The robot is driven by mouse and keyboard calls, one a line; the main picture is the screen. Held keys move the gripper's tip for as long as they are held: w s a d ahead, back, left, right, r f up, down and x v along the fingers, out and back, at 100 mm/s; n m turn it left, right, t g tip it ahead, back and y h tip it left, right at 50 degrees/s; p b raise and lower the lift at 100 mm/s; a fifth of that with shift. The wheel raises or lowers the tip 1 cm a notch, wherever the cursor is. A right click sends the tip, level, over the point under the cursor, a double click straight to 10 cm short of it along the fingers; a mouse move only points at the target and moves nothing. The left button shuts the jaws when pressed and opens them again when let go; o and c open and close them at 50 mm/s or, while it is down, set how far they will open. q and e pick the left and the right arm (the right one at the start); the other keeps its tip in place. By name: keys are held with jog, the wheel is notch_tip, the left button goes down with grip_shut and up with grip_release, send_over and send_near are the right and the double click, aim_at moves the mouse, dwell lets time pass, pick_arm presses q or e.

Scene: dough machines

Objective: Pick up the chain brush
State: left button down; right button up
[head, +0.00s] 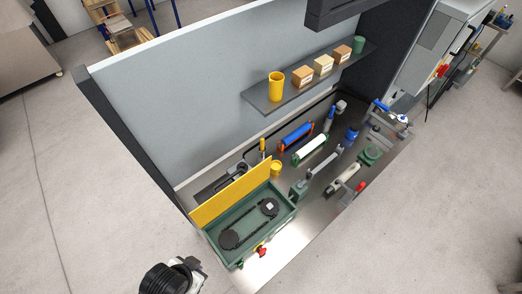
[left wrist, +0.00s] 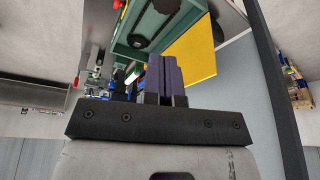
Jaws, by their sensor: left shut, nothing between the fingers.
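A slim upright tool with a yellow handle (head: 262,146) stands behind the green machine; it may be the chain brush, but it is too small to tell. The green machine (head: 226,256) is an open box with a chain around two dark round wheels and a raised yellow lid (head: 238,188). My left gripper (left wrist: 166,72) is shut and empty in the left wrist view, its dark fingers together, with the green box beyond them. In the head view only part of my left arm shows at the bottom left, apart from the bench. My right gripper is not in view.
Blue and white rollers (head: 310,146), clamps and other tools fill the bench to the right. A shelf (head: 270,105) with a yellow cup and small boxes hangs above. The floor in front is clear.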

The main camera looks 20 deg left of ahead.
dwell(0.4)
pick_arm(q)
jog(key=c, duration=1.3)
grip_release()
jog(key=shift+a, duration=0.15)
jog(key=o, duration=0.4)
